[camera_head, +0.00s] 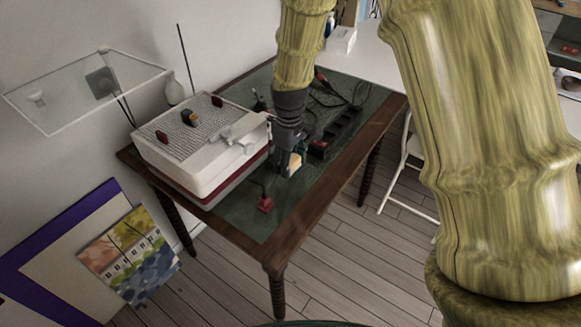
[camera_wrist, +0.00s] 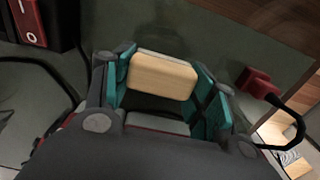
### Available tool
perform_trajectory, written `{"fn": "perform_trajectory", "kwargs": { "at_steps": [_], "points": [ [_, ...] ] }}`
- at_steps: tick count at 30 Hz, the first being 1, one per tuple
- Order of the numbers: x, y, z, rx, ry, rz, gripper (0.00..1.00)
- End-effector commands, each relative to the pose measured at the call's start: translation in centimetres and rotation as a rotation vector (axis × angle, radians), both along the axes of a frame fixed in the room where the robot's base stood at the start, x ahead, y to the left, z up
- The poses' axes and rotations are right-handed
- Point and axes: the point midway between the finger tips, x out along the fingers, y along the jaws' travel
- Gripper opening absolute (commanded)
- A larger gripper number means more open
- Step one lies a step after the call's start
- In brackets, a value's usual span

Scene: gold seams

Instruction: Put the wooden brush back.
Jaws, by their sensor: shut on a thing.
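The wooden brush (camera_wrist: 162,75) shows in the wrist view as a pale wooden block between the two teal-padded fingers of my gripper (camera_wrist: 165,95). The gripper is shut on it. In the head view, the brush (camera_head: 296,162) shows as a small pale block at the tip of my gripper (camera_head: 288,164), low over the green table top, just right of the white box. Whether the brush touches the table, I cannot tell. Its underside and far end are hidden.
The wooden table (camera_head: 320,205) has a dark green top. A white box with a ribbed top (camera_head: 185,135) stands on its left. A red-ended cable (camera_head: 265,204) lies near the front. A black power strip (camera_head: 340,128) and cables lie on the right. Bare room remains at the front right.

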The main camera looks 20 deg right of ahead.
Motion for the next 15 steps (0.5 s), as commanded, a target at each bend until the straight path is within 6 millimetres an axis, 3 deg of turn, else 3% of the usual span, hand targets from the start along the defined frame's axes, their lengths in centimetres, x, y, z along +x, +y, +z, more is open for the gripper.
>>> {"fn": "perform_trajectory", "kwargs": {
  "at_steps": [6,15],
  "points": [
    [-0.1,-0.1,-2.5,0.0,0.002,-0.002,0.37],
    [-0.1,-0.1,-2.6,0.0,0.001,-0.002,0.37]
  ]
}}
